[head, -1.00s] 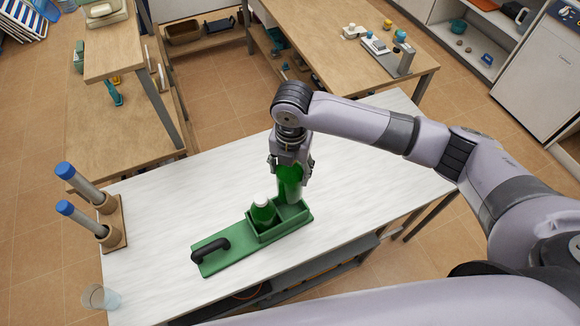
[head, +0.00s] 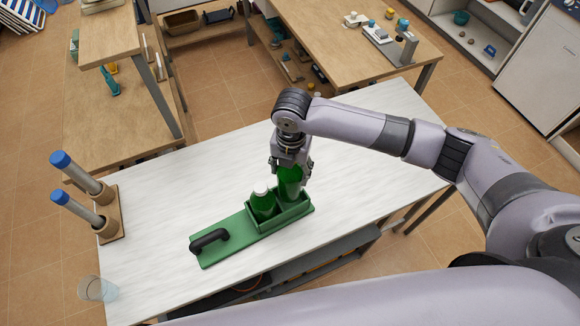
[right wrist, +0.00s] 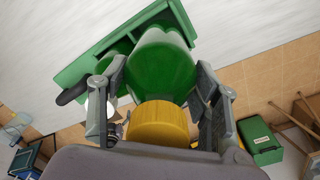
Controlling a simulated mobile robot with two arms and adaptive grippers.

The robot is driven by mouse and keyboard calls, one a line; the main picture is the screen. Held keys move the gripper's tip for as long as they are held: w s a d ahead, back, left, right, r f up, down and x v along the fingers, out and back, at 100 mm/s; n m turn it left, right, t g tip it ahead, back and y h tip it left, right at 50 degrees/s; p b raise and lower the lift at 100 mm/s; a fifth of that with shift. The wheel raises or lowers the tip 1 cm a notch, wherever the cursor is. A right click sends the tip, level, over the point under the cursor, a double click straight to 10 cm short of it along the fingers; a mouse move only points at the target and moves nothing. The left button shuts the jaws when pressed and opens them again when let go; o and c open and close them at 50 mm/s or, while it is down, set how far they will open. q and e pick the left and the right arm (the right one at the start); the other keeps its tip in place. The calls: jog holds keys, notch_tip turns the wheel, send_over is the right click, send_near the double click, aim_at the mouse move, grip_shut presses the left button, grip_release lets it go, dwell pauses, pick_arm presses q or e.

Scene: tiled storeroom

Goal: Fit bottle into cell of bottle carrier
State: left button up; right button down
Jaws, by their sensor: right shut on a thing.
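The held bottle (head: 289,184) is green with a yellow cap that shows in the right wrist view (right wrist: 160,122). My right gripper (head: 290,168) is shut around its upper part from above. The bottle stands about upright at the right-hand cell of the green bottle carrier (head: 222,249). Its lower end is hidden behind the carrier wall, so its depth and contact with the floor cannot be told. A second green bottle (head: 263,206) with a pale cap is in the cell to its left. The carrier's black handle (head: 209,239) is at its left end. My left gripper is out of view.
The carrier lies on a white table (head: 175,195). A wooden stand (head: 113,222) with two blue-capped tubes is at the table's left, and a clear glass (head: 98,289) at the front left corner. The tabletop behind the carrier is clear.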

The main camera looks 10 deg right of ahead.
aim_at(290, 185)
jog(key=shift+r, duration=0.15)
dwell(0.5)
jog(key=shift+p, duration=0.35)
jog(key=shift+p, duration=0.65)
dwell(0.8)
jog(key=shift+f+b, duration=2.2)
jog(key=shift+f, duration=1.7)
jog(key=shift+c, duration=2.3)
grip_release()
notch_tip(290, 185, up, 12)
jog(key=shift+r, duration=0.1)
jog(key=shift+s, duration=0.1)
